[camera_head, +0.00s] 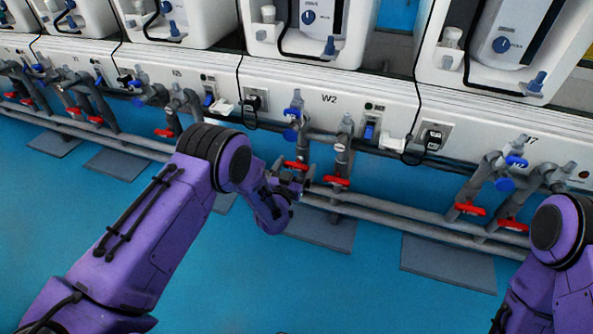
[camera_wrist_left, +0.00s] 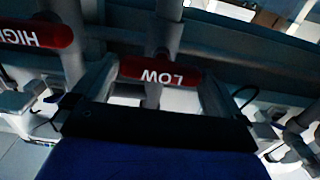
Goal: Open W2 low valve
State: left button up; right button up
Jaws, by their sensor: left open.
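The red W2 low valve handle (camera_head: 295,165) is on a grey pipe below the W2 label (camera_head: 329,98). In the left wrist view the red handle marked LOW (camera_wrist_left: 160,72) lies crosswise between the two fingers, its lettering upside down. My left gripper (camera_head: 290,182) is open, its fingers on either side of that handle; I cannot tell whether they touch it. A second red handle (camera_head: 337,181), marked HIGH (camera_wrist_left: 35,35) in the wrist view, is close beside it. My right arm (camera_head: 558,240) shows at the right edge, its gripper out of view.
Grey horizontal pipes (camera_head: 400,213) run below the handles, above the blue floor (camera_head: 330,280). A blue valve knob (camera_head: 291,134), a black plug (camera_head: 254,101) and hanging cables are nearby. The W7 handles (camera_head: 470,209) stand to the right.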

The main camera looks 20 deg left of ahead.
pick_arm(q)
jog(key=shift+w, duration=0.6)
jog(key=c, duration=0.7)
pick_arm(e)
jog(key=shift+s+f, duration=0.15)
jog(key=shift+s, duration=0.1)
